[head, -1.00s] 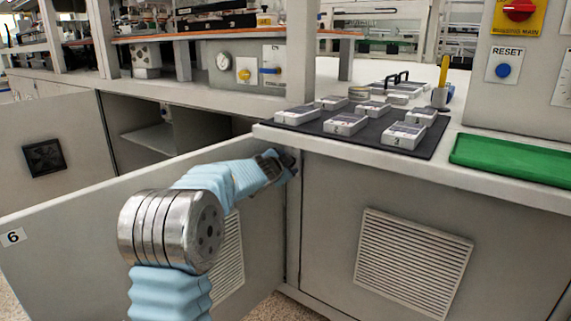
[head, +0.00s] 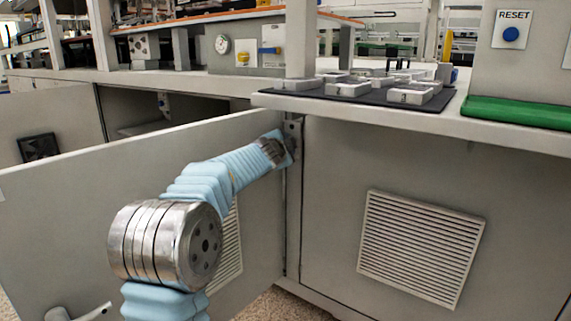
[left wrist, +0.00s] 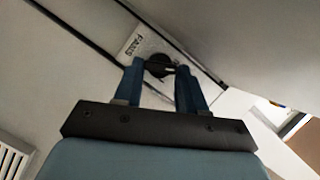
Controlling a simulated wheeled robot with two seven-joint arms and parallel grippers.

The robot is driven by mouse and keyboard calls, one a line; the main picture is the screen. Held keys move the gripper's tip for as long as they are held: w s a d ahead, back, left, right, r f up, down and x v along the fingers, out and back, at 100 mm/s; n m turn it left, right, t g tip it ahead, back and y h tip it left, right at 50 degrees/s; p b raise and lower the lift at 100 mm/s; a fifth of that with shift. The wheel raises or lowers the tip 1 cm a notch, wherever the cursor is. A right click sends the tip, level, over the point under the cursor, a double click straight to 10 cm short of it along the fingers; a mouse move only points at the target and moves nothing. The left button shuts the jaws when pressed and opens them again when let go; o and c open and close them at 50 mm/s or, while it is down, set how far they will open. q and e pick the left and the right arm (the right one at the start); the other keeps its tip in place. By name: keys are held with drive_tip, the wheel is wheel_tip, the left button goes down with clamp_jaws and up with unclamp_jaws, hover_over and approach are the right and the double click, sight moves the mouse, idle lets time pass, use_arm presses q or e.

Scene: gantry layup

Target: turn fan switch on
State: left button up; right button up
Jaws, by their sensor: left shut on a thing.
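The fan switch is a small black knob (left wrist: 157,66) on a pale plate marked FANS (left wrist: 132,47), seen in the left wrist view. It is mounted on the narrow face under the worktop. My left gripper (left wrist: 160,70) has its two blue fingers on either side of the knob, shut on it. In the head view my left gripper (head: 283,148) reaches up to the cabinet corner beside the open door, and its wrist hides most of the switch there. The turn position of the knob cannot be read. My right gripper is in neither view.
An open cabinet door (head: 120,165) stands along the left of my arm. A vented panel (head: 420,247) lies to the right.

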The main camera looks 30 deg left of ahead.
use_arm(q)
drive_tip(key=m+t+b, duration=0.1)
drive_tip(key=m, duration=0.3)
drive_tip(key=f+m+t+b, duration=0.1)
drive_tip(key=m+t, duration=0.1)
drive_tip(key=m, duration=0.3)
drive_tip(key=m+t+b, duration=0.1)
drive_tip(key=m+t, duration=0.1)
drive_tip(key=m, duration=0.3)
drive_tip(key=shift+f+b, duration=0.25)
drive_tip(key=shift+b, duration=0.15)
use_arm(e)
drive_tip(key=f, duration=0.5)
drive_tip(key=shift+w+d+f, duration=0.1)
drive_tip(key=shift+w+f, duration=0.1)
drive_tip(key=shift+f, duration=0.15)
use_arm(q)
drive_tip(key=shift+a+m, duration=0.1)
drive_tip(key=shift+m, duration=0.2)
drive_tip(key=o, duration=1.1)
drive_tip(key=shift+c, duration=0.2)
drive_tip(key=v, duration=1.3)
drive_tip(key=shift+s+f, duration=0.3)
drive_tip(key=shift+f, duration=0.05)
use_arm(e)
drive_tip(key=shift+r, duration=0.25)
